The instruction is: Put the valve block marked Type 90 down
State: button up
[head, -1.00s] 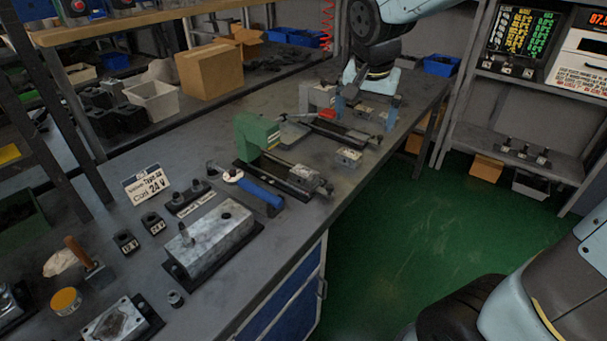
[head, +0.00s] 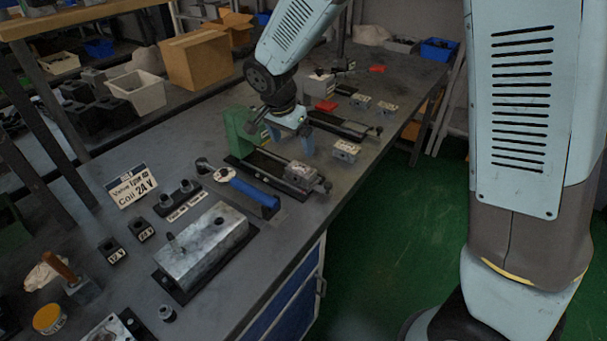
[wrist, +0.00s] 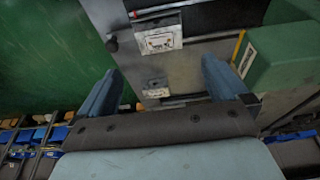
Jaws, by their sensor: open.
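My gripper (head: 287,138) hangs over the bench beside the green-headed fixture (head: 240,132), its two blue fingers apart and nothing seen held between them. In the wrist view my gripper (wrist: 160,85) also shows wide open, with a small labelled block (wrist: 155,88) lying below between the fingers. One grey valve block (head: 302,174) sits at the near end of the fixture. Another valve block (head: 346,150) stands on the bench right of my gripper. Two more valve blocks, (head: 360,102) and (head: 387,109), stand farther back. Their type markings are too small to read, so I cannot tell which is Type 90.
A card (head: 131,186) giving a valve type and "Coil 24 V" stands at left. A blue-handled tool (head: 255,193) and a large metal block (head: 203,248) lie nearer. A red piece (head: 326,105) lies behind my gripper. The bench's right edge drops to green floor.

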send_over(300, 169)
jog(key=s+a, duration=0.1)
jog(key=s, duration=0.1)
notch_tip(300, 169, down, 5)
jog(key=shift+a+f, duration=0.1)
jog(key=shift+f, duration=0.05)
jog(key=shift+x, duration=3)
jog(key=shift+w, duration=0.1)
jog(key=c, duration=1.3)
